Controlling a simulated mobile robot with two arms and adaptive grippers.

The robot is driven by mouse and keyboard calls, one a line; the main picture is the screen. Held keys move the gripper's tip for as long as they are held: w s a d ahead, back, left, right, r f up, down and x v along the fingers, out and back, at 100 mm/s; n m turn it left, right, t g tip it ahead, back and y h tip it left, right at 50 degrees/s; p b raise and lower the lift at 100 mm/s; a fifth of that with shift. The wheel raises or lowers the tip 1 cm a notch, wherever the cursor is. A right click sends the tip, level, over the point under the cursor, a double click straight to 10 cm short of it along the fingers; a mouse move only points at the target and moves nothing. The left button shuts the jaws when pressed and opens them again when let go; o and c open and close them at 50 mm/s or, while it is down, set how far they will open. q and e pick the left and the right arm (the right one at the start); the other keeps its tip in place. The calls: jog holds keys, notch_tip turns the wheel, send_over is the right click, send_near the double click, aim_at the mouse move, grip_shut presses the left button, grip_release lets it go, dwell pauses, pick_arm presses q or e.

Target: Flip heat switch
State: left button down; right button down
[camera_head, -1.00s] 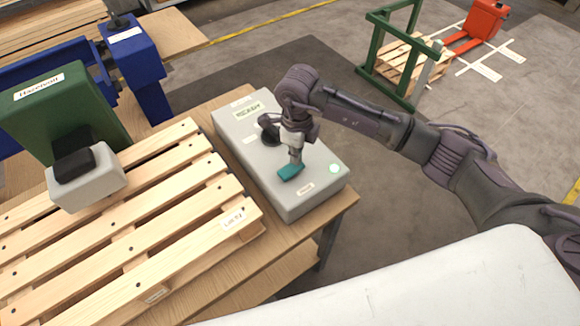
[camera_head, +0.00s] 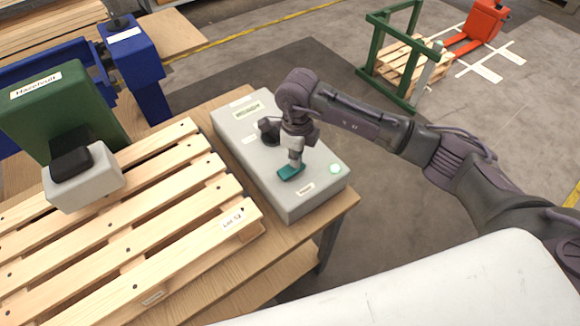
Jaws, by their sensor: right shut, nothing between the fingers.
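A light grey control box (camera_head: 305,201) lies on the wooden table right of the pallet. It bears a teal switch piece (camera_head: 290,173), a round pale green light (camera_head: 335,169), a black knob (camera_head: 268,130) and several labels too small to read surely. My right gripper (camera_head: 295,163) points down over the box, shut, its tips at the teal piece. They seem to touch it, but I cannot tell for sure. The gripper and wrist hide part of the box's top. My left gripper is not in view.
A slatted wooden pallet (camera_head: 150,215) fills the table's left part. A green machine labelled Hazelnut (camera_head: 58,108) with a grey-and-black head stands over it. A blue frame (camera_head: 134,67) stands behind. Further off are a green rack (camera_head: 385,83) and an orange pallet truck (camera_head: 484,22).

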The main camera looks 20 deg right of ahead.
jog(key=shift+s+f, duration=0.1)
jog(key=shift+f, duration=0.2)
jog(key=shift+r, duration=0.15)
jog(key=shift+r+p, duration=0.5)
jog(key=shift+r, duration=0.4)
jog(key=shift+r+p, duration=1.25)
jog(key=shift+r, duration=1.25)
